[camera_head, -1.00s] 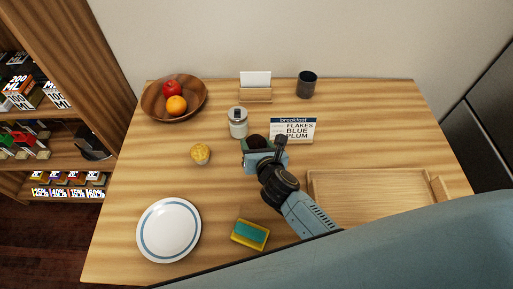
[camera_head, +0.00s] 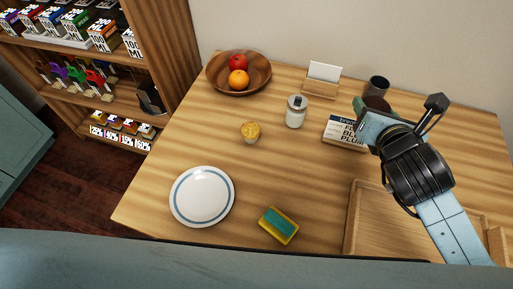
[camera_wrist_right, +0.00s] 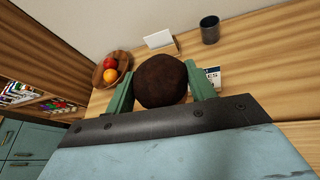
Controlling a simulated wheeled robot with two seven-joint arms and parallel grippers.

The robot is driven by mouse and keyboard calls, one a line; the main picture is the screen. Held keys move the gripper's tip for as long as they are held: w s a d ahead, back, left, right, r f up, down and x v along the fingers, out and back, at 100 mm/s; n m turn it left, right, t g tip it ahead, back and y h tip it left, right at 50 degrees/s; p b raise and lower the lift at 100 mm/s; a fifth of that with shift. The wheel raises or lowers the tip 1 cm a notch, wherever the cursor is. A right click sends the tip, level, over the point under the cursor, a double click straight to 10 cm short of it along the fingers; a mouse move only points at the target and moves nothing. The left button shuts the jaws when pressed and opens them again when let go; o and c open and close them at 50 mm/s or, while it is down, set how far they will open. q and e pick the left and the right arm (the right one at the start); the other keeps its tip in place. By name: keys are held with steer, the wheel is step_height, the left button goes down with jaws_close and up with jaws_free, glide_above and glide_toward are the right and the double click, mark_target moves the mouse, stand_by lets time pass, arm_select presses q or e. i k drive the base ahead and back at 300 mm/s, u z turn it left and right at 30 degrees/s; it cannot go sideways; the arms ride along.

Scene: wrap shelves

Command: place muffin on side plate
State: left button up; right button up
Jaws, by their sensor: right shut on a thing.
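My right gripper (camera_head: 376,112) is shut on a dark brown, round muffin-like thing (camera_head: 377,103), held above the table by the breakfast sign. In the right wrist view this brown muffin (camera_wrist_right: 160,80) sits between the two green fingers (camera_wrist_right: 161,88), its rounded top toward the camera. The side plate (camera_head: 202,197), white with a blue ring, lies empty at the table's front left, well left of the gripper. A small yellow muffin-like item (camera_head: 250,132) stands on the table behind the plate. My left gripper is not in view.
A sponge (camera_head: 279,225) lies right of the plate. A wooden tray (camera_head: 362,222) is under my right arm. A jar (camera_head: 296,112), the breakfast sign (camera_head: 343,132), a card holder (camera_head: 321,82), a dark cup (camera_head: 376,87) and a fruit bowl (camera_head: 238,88) stand farther back. Bare table surrounds the plate.

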mark_target(203, 196)
steer(key=z, duration=0.7)
steer(key=k, duration=1.8)
steer(key=u, duration=1.4)
steer(key=i, duration=1)
steer(key=z, duration=0.05)
